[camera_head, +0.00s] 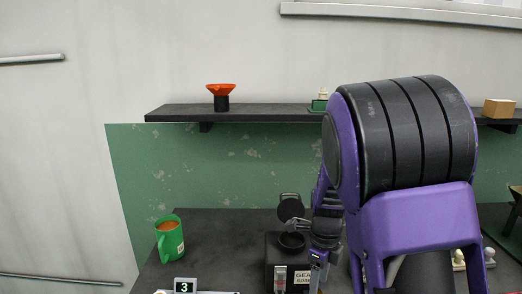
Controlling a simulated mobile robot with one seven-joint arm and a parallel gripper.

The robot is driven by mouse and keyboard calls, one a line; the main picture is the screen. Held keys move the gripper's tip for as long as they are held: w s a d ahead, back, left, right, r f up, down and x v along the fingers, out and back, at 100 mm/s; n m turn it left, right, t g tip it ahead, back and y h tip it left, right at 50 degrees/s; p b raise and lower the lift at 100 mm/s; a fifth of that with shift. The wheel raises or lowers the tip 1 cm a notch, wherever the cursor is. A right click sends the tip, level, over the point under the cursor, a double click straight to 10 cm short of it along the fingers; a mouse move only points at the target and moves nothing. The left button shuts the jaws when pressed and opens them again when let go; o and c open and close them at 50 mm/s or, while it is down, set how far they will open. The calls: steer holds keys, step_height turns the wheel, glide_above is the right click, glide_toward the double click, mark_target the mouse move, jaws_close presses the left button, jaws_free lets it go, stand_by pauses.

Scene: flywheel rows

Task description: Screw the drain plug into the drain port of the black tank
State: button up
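The black tank (273,256) stands on the dark bench at the lower middle. It has a round dark opening (291,241) on top, a raised round black lid behind it, and a white label that is partly hidden. A small grey fitting (280,279) shows on its front; I cannot tell whether this is the drain port or the plug. My gripper (317,267) points down at the tank's right side, in front of part of the label. Its fingertips are too small and overlapped to show whether they are open or hold anything. I cannot make out a separate drain plug.
A green mug (170,243) and a small sign with a 3 (185,286) stand on the bench (220,235) at left. A shelf (265,113) holds an orange funnel (221,92) and a wooden block (499,109). My arm hides much of the right side.

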stand_by(0.3)
steer(key=n, duration=0.6)
steer(key=shift+n, duration=0.3)
steer(key=n, duration=0.4)
steer(key=shift+b, duration=0.4)
steer(key=n, duration=1.6)
steer(key=shift+n, duration=0.4)
